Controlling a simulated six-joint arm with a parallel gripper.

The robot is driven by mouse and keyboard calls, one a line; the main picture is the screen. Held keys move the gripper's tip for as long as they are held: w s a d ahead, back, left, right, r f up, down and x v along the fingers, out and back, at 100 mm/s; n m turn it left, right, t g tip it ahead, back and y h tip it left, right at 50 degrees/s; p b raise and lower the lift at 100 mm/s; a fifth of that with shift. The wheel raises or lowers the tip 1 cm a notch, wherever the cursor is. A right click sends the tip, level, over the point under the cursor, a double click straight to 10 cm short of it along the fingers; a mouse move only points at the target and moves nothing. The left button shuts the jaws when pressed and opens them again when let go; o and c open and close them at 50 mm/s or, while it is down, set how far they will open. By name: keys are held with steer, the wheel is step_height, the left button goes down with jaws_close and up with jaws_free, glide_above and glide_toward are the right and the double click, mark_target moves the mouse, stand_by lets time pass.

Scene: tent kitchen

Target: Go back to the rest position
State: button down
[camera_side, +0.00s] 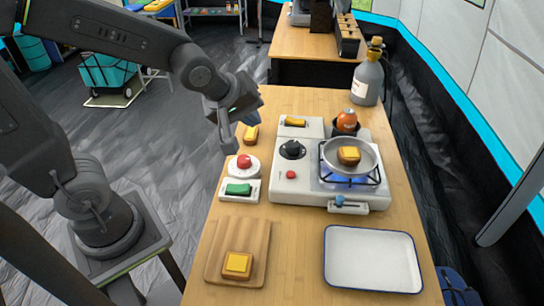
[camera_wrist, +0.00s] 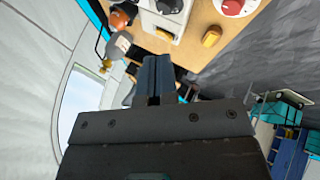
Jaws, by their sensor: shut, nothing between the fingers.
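My gripper (camera_side: 228,138) is raised above the left edge of the wooden table (camera_side: 290,242), near its far end, in the side view. It is shut and holds nothing. In the wrist view the closed fingers (camera_wrist: 154,75) point up the picture, with the stove, a red button and a yellow piece beyond them. The gripper touches nothing that I can see.
A gas stove (camera_side: 283,184) with a pan (camera_side: 364,166) holding a piece of food stands mid-table. A cutting board (camera_side: 218,245) with a yellow-topped piece and a white tray (camera_side: 372,286) are at the near end. A grey bottle (camera_side: 367,84) stands far right.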

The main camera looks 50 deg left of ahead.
steer(key=s+r+m+g, duration=0.1)
steer(key=s+r+m, duration=0.4)
steer(key=s+m, duration=0.7)
steer(key=shift+s+m+g+h, duration=0.3)
steer(key=shift+s+g, duration=0.05)
steer(key=shift+g, duration=0.05)
